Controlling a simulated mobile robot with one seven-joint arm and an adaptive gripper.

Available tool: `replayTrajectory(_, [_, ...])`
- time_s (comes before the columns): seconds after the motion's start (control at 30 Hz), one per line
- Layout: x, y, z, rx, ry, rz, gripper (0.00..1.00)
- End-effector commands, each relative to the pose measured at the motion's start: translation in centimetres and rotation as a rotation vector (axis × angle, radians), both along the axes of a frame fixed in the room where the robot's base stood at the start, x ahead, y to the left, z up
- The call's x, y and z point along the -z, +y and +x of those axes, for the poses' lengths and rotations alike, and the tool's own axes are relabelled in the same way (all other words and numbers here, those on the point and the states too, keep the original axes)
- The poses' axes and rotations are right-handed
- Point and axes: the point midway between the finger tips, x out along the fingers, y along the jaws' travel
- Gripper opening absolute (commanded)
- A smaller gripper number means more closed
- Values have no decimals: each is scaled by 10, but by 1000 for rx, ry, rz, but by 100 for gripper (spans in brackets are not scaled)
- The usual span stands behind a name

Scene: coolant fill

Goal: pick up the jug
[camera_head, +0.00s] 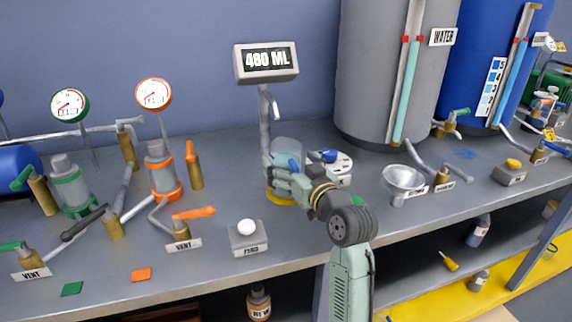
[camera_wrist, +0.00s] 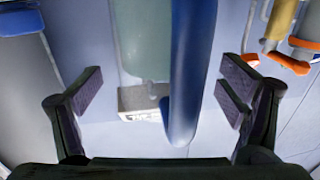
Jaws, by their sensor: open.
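The jug (camera_head: 287,154) is a clear, bluish vessel with a blue handle, standing at the dispenser post below the 480 ML display. My gripper (camera_head: 284,180) is in front of it and hides much of its lower part. In the wrist view the blue handle (camera_wrist: 190,70) runs upright between my two spread fingers, with a gap on each side. The pale green jug body (camera_wrist: 142,40) shows behind and left of the handle. My gripper (camera_wrist: 160,95) is open and holds nothing.
The display post (camera_head: 265,115) rises just behind the jug. A button box (camera_head: 247,238) stands at front left, a metal funnel (camera_head: 403,180) to the right. Gauges, valves and orange-capped filter (camera_head: 162,172) crowd the left.

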Motion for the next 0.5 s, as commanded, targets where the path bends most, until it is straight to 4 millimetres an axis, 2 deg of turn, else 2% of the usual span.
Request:
replayTrajectory(0.1, [0, 4, 7, 0, 2, -1, 89])
replayTrajectory(0.3, [1, 4, 7, 0, 0, -1, 89])
replayTrajectory(0.5, [1, 4, 7, 0, 1, 0, 76])
